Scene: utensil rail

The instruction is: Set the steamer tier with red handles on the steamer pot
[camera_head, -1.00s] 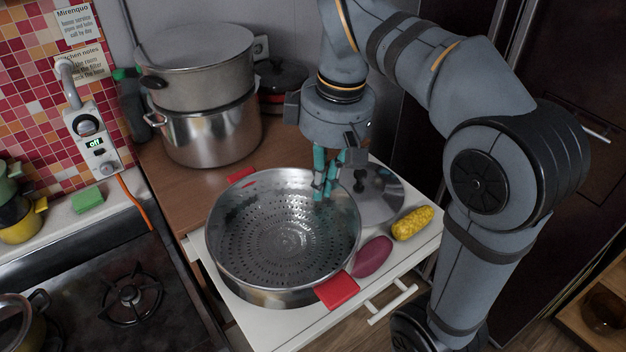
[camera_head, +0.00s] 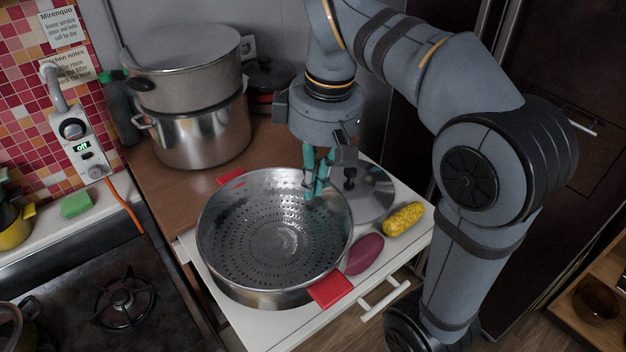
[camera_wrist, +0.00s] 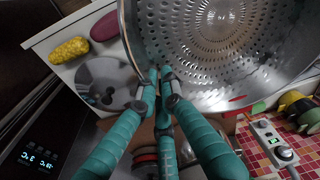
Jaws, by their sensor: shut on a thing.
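The steamer tier (camera_head: 235,277) is a wide, perforated metal pan with a red handle at its back left and another at its front right. It is over the white drawer surface; I cannot tell whether it touches it. My gripper (camera_head: 315,190) has teal fingers and is shut on the tier's far right rim. The wrist view shows the fingers (camera_wrist: 161,76) at the rim of the tier (camera_wrist: 190,50). A silver pot (camera_head: 202,138) stands at the back left with a grey pot (camera_head: 190,92) on top; which is the steamer pot is not clear.
A grey lid (camera_head: 372,195), yellow corn (camera_head: 404,219) and a purple vegetable (camera_head: 364,254) lie right of the tier. A dark red-banded pot (camera_head: 268,78) stands behind. The stove (camera_head: 95,310) is at the left. Brown worktop (camera_head: 165,200) is bare before the stacked pots.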

